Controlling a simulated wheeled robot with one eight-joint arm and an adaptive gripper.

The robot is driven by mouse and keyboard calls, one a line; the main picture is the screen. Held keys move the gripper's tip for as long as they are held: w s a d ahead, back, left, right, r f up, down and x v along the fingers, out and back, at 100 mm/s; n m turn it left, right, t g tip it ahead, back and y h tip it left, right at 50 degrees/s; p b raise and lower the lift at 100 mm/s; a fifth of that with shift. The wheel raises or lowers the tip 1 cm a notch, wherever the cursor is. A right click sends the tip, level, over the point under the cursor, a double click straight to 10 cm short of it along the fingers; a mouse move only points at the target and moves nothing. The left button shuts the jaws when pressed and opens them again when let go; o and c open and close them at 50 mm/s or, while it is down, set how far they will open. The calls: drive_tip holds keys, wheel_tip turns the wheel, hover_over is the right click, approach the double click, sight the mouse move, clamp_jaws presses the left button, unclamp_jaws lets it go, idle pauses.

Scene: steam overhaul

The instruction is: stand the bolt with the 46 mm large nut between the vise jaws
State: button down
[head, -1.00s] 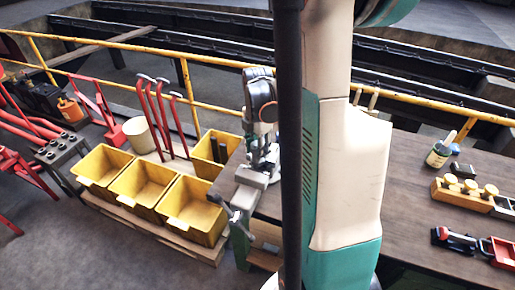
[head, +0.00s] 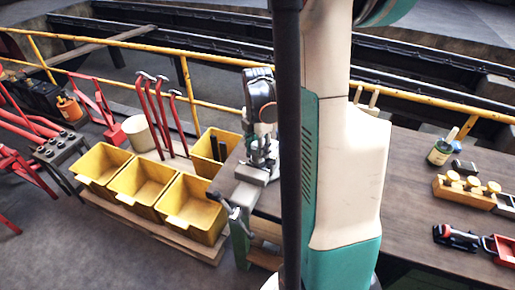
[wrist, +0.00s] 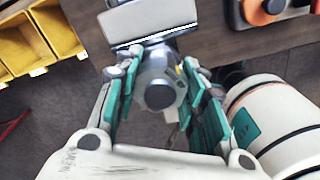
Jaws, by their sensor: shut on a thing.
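My gripper (wrist: 163,72) is shut on a grey metal bolt (wrist: 159,97), whose round end faces the wrist camera between the green finger pads. A wider grey part, which looks like the large nut, sits around it near the fingertips; its outline is partly hidden. The vise (wrist: 150,18) lies just beyond the fingertips in the wrist view. In the head view my gripper (head: 262,150) is directly over the vise (head: 250,174) at the bench corner. The bolt cannot be made out there, and I cannot tell whether it touches the jaws.
Yellow bins (head: 143,185) stand left of the bench (head: 405,180). A wooden block with round pegs (head: 465,190), a bottle (head: 440,152) and a red-black tool (head: 457,238) lie on its right part. A yellow railing (head: 215,87) runs behind. My arm hides the bench middle.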

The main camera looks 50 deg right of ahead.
drive_tip(key=shift+f+b, duration=1.1)
drive_tip(key=shift+f, duration=0.15)
drive_tip(key=c, duration=0.9)
unclamp_jaws()
drive_tip(key=shift+c, duration=0.2)
drive_tip(key=shift+r+p, duration=2.75)
drive_tip(key=shift+r, duration=1.3)
